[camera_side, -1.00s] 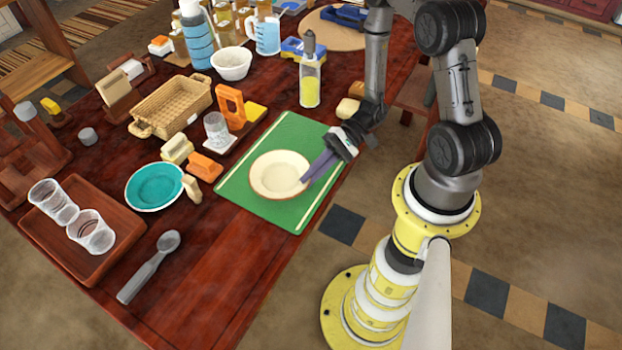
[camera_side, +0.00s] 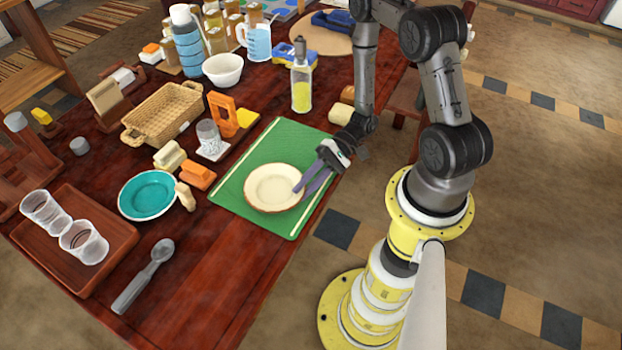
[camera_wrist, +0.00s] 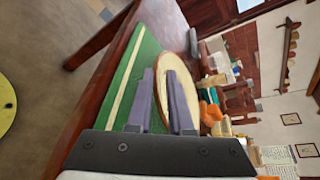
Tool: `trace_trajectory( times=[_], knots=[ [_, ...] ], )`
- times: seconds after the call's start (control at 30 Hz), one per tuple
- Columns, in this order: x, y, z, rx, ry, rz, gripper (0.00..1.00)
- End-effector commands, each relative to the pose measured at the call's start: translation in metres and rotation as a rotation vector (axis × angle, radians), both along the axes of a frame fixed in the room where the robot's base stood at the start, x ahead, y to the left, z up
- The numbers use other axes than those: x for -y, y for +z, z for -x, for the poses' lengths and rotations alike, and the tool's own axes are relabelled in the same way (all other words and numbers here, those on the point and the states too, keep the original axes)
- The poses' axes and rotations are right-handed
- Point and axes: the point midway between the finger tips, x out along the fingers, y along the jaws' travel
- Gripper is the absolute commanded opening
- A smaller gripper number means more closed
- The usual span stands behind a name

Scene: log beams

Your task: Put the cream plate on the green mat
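The cream plate (camera_side: 272,187) is a shallow round dish with a thin brown rim. It appears to lie flat on the green mat (camera_side: 232,193), near the middle. The mat has pale stripes along two edges and lies at the table's right edge. My gripper (camera_side: 303,192) is at the plate's right rim, with its two purple fingers spread apart. In the wrist view, my gripper (camera_wrist: 159,74) shows a gap between the fingers, with the plate (camera_wrist: 180,84) beyond them and the mat (camera_wrist: 132,70) to the left. Finger contact with the rim cannot be told.
A teal bowl (camera_side: 148,195), orange blocks (camera_side: 198,176) and a glass (camera_side: 209,136) stand left of the mat. An oil bottle (camera_side: 302,82) stands behind it. A wicker basket (camera_side: 163,112) and a tray (camera_side: 113,232) with clear cups are farther left.

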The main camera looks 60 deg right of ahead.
Motion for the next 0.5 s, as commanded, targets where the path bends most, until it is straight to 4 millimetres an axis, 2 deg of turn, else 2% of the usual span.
trace_trajectory(
  times=[0.17, 0.5],
  knots=[
    [0.017, 0.006, 0.003, 0.003, -0.004, 0.002, 0.19],
    [0.08, 0.026, 0.021, 0.003, -0.005, 0.003, 0.19]
  ],
)
